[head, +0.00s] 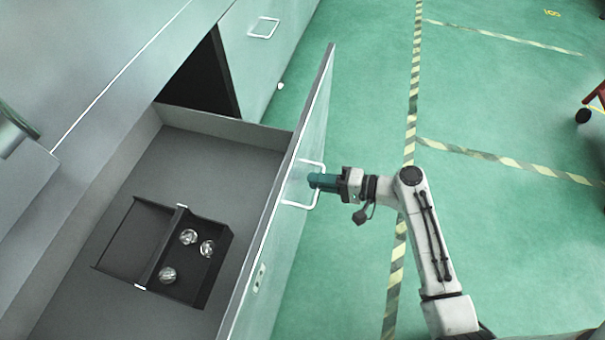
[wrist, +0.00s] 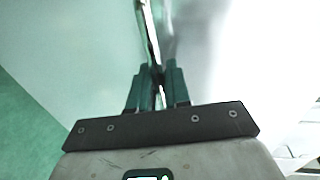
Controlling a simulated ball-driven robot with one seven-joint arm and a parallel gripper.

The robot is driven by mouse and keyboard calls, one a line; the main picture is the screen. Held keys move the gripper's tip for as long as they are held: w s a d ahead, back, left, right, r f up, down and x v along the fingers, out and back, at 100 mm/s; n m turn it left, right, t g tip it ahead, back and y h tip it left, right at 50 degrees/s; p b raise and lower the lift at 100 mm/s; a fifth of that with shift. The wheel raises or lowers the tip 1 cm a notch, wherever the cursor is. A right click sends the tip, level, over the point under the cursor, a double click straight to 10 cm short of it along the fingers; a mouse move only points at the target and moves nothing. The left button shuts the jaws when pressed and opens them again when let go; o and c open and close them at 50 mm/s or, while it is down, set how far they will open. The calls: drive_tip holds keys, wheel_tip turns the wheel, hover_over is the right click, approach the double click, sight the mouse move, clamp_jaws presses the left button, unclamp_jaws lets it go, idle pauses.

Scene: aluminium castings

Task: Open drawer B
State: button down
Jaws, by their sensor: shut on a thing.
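A grey drawer (head: 215,158) stands pulled well out of the cabinet in the head view, its inside open to view. No letter can be read on it. Its pale green front (head: 277,240) carries a white bar handle (head: 299,205). My gripper (head: 313,181) is shut on this handle from the outer side of the front. In the wrist view, the teal fingers of my gripper (wrist: 158,77) close around the handle (wrist: 149,35), which runs up between them.
A black divided tray (head: 138,235) lies in the drawer, with three shiny round pieces (head: 189,237) in its right compartment. Another cabinet front with a handle (head: 263,28) is beyond a dark gap. Green floor (head: 500,240) with striped tape is clear at right; a red wheeled thing (head: 598,98) is at the edge.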

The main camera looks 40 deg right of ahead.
drive_tip(key=shift+f+v, duration=0.2)
drive_tip(key=shift+v, duration=0.85)
drive_tip(key=c, duration=1.3)
unclamp_jaws()
drive_tip(key=p+v, duration=0.1)
drive_tip(key=v, duration=0.9)
drive_tip(key=shift+s+d+p, duration=0.2)
drive_tip(key=shift+s+p, duration=0.05)
drive_tip(key=shift+p, duration=0.05)
